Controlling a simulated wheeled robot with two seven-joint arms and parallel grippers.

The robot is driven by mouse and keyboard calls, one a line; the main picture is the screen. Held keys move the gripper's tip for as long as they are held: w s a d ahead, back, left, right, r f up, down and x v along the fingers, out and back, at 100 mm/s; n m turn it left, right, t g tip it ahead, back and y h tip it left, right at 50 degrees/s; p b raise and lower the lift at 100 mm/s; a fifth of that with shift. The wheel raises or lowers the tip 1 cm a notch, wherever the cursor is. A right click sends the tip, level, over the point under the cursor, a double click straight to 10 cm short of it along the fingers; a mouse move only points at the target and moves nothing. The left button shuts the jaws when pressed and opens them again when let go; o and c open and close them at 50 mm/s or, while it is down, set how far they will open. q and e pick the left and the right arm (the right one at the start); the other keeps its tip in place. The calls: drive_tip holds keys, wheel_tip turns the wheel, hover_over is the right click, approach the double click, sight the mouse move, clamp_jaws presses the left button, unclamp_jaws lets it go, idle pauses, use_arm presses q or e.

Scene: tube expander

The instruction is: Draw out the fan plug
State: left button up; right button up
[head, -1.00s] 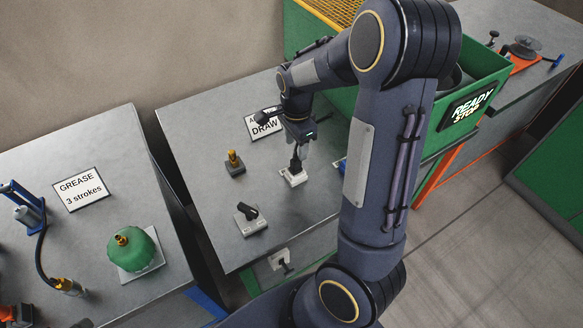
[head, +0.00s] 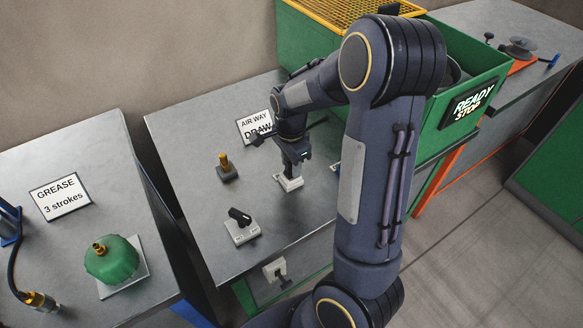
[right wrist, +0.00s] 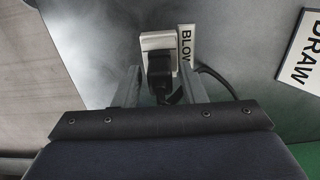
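The fan plug (right wrist: 159,66) is black and sits in a white socket block (right wrist: 158,41) with a "BLOW" label beside it in the right wrist view. A dark cable runs from the plug to the right. In the head view the socket block (head: 289,183) stands on the middle table, and the plug is mostly hidden by my gripper. My right gripper (right wrist: 160,82) is open, with one finger on each side of the plug and gaps visible between. In the head view my right gripper (head: 291,168) points down over the socket. My left gripper is out of view.
A brass-topped fitting (head: 226,168) and a black-lever switch (head: 241,224) stand left of the socket. The "AIR WAY DRAW" sign (head: 252,122) is behind my gripper. A green bin (head: 479,75) stands to the right.

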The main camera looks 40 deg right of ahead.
clamp_jaws()
drive_tip(key=shift+r+p, duration=0.8)
idle(0.4)
drive_tip(key=shift+r+p, duration=3.25)
drive_tip(key=shift+r, duration=0.4)
